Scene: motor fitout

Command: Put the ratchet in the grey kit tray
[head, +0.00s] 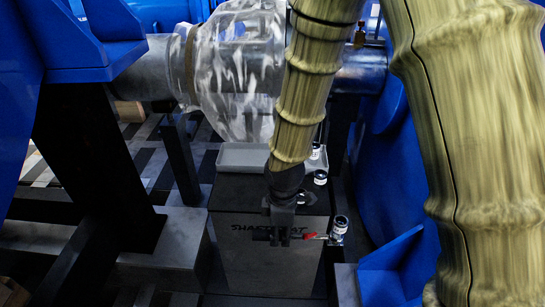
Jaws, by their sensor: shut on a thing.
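My gripper (284,236) points down at the lower middle of the head view. It is shut on the ratchet (312,236), which has a dark handle, a red part and a bright round metal head to the right of the fingers. The ratchet lies roughly level across the picture, in front of the dark lettering. I cannot tell whether it touches the surface below. The grey kit tray (232,157) is a shallow light grey tray behind and left of my gripper.
The tray stands on a dark box (240,200) with lettering partly hidden by my gripper. Small metal sockets (320,177) stand right of my arm. A clear rounded cover (235,75) on a metal shaft hangs above the tray. Blue machine housings (385,175) flank both sides.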

